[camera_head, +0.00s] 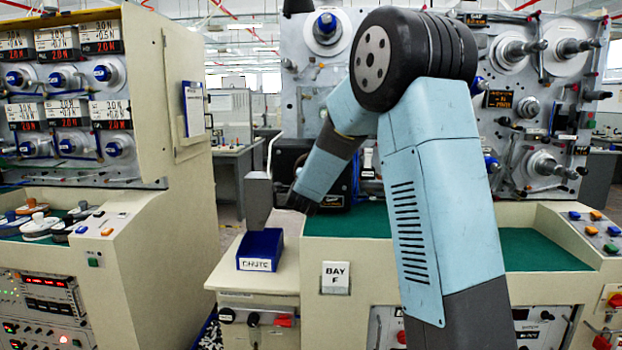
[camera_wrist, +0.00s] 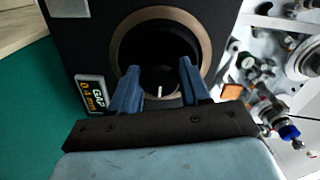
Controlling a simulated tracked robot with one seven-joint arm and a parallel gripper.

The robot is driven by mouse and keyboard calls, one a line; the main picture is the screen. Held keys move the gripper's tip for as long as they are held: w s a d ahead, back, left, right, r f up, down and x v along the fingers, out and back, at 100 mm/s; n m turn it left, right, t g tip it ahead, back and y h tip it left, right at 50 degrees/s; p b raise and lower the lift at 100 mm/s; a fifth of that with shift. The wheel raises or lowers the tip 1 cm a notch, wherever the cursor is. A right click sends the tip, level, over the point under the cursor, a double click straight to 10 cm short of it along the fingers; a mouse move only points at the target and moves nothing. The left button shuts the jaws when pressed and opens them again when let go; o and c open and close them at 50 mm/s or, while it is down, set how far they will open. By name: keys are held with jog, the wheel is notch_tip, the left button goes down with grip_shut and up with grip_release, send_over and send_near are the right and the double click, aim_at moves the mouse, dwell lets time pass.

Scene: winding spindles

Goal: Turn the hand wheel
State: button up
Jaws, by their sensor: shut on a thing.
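The hand wheel (camera_wrist: 160,78) is a dark round knob with a short white mark, in the wrist view. It sits inside a bronze-coloured ring (camera_wrist: 203,50) on a black panel (camera_wrist: 85,45). The white mark points nearly straight up in that view. My gripper (camera_wrist: 159,68) has its two blue fingers on either side of the knob, shut on it. The far side of the knob is in shadow. In the head view my arm reaches down and left towards the bay, and the fingers and knob cannot be made out there.
A gap label (camera_wrist: 92,95) is beside the ring. Green matting (camera_head: 545,250) covers the bay's worktop. A blue chute bin (camera_head: 260,247) stands left of it. The machine face with spindles (camera_head: 515,50) rises behind. A cream cabinet (camera_head: 150,90) stands at left.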

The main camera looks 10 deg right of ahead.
jog(key=shift+f+m, duration=0.1)
jog(key=shift+m, duration=1.4)
jog(key=shift+c, duration=0.3)
jog(key=shift+a, duration=0.1)
jog(key=o, duration=1.1)
jog(key=shift+c, duration=0.2)
jog(key=v, duration=1.3)
jog(key=shift+s, duration=0.3)
jog(key=shift+a, duration=0.1)
